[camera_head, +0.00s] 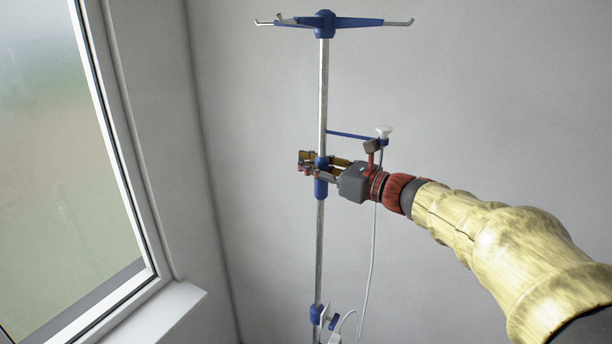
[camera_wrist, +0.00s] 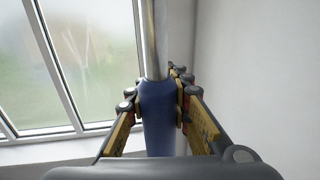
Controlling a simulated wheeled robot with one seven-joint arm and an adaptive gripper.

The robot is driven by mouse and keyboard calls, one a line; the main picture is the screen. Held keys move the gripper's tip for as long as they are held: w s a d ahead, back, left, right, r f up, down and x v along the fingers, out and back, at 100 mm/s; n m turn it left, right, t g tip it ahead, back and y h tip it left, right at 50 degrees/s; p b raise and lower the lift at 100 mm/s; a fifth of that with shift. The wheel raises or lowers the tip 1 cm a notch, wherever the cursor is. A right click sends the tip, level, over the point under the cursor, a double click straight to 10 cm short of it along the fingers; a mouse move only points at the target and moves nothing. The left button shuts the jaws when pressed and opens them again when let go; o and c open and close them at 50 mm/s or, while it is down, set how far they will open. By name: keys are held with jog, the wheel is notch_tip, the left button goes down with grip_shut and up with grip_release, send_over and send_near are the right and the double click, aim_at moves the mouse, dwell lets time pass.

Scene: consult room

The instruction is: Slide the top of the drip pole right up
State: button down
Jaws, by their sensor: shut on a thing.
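The drip pole (camera_head: 321,90) stands upright near the middle of the head view, with a blue hook head (camera_head: 325,22) and several arms at its top. A blue collar (camera_head: 321,185) sits partway down the metal pole. My gripper (camera_head: 312,165) is at this collar, its fingers around it from the right, shut on it. In the wrist view the blue collar (camera_wrist: 157,112) lies between the yellow-padded fingers, with the metal pole (camera_wrist: 154,40) rising out of it. The far side of the collar is hidden in the head view.
A thin blue arm with a white cup-like piece (camera_head: 384,131) juts right from the pole, just above my gripper. A white cable (camera_head: 372,250) hangs beside the pole. A lower blue clamp (camera_head: 316,315) is near the bottom. A window (camera_head: 70,170) with a sill is at left.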

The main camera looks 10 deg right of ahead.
jog(key=shift+r, duration=0.8)
jog(key=c, duration=2)
grip_release()
jog(key=shift+s, duration=0.1)
jog(key=o, duration=0.4)
jog(key=shift+f, duration=0.2)
jog(key=v, duration=1.2)
